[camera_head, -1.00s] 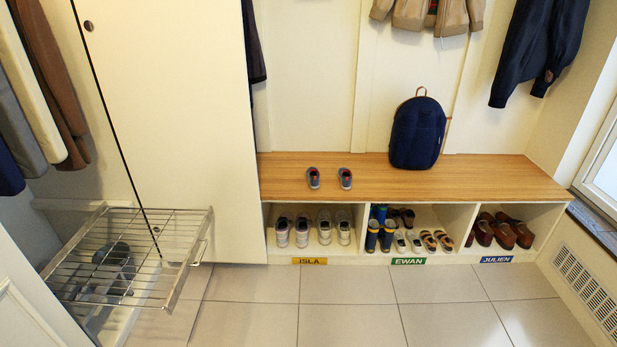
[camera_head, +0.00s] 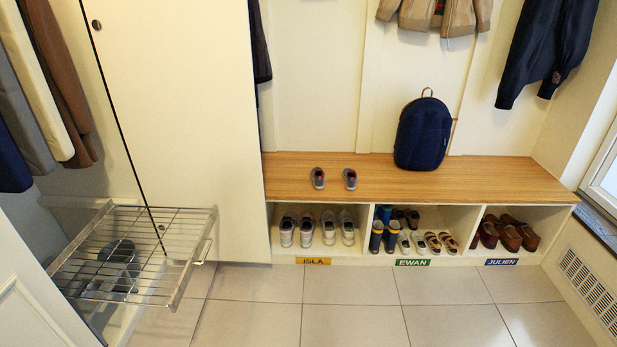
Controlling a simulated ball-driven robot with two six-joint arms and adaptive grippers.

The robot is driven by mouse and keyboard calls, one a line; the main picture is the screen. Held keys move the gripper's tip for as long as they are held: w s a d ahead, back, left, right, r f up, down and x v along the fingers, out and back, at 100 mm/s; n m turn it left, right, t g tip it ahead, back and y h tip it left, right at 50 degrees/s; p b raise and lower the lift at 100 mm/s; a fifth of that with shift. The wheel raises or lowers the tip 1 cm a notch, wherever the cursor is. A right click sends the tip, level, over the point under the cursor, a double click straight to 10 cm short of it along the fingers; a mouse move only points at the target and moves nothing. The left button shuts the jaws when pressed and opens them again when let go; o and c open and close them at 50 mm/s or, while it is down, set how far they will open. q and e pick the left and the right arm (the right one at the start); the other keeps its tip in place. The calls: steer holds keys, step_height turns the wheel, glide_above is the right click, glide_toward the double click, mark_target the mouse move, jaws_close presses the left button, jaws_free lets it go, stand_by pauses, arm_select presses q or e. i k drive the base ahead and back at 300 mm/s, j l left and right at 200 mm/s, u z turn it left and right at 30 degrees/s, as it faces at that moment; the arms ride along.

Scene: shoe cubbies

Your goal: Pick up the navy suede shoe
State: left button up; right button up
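I cannot tell for certain which shoe is the navy suede one. Two small grey-blue shoes with red inside, a left one (camera_head: 318,178) and a right one (camera_head: 350,179), stand apart on the wooden bench top (camera_head: 480,180). Dark shoes (camera_head: 118,252) show through the bars of the pulled-out wire rack (camera_head: 190,222) at the lower left; their colour and material are unclear. Neither of my grippers is in view.
Cubbies under the bench hold pairs of shoes, labelled ISLA (camera_head: 313,261), EWAN (camera_head: 412,262) and JULIEN (camera_head: 501,262). A navy backpack (camera_head: 422,135) stands on the bench. The wire rack juts out beside the tall cabinet door (camera_head: 185,100). The tiled floor (camera_head: 350,325) in front is clear.

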mark_target(317, 174)
steer(key=i+l+u, duration=0.1)
steer(key=u, duration=0.4)
steer(key=i+l+u, duration=0.2)
steer(key=u, duration=0.3)
